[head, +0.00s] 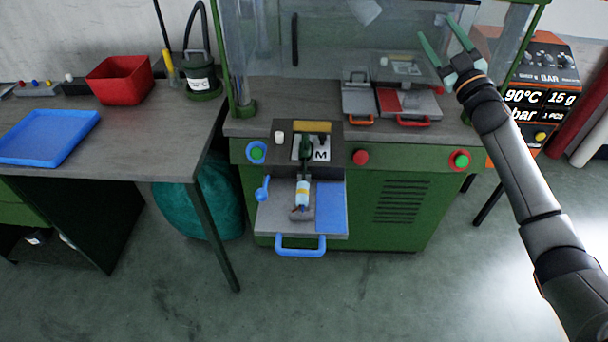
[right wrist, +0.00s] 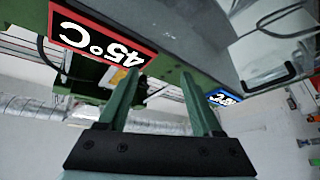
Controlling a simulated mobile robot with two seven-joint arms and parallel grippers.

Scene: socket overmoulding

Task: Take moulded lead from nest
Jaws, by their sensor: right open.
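A lead-like piece (head: 302,192) with a white and yellow body and a dark green upper part lies on the pulled-out slide (head: 270,218) at the front of the green machine. Its upper end reaches a metal nest plate marked M (head: 320,154). A dark grey lump at its lower end is too small to make out. My right gripper (head: 436,26) is open and empty, raised at the upper right, well away from the lead. Its two green fingers also show in the right wrist view (right wrist: 160,78), with nothing between them. My left gripper is out of view.
A blue tray (head: 48,137) and a red bin (head: 121,80) stand on the left table. The slide has a blue handle (head: 300,246) and a blue pad (head: 331,208). Two more slides with orange and red handles sit behind a clear guard (head: 330,35). A controller (head: 540,90) stands right.

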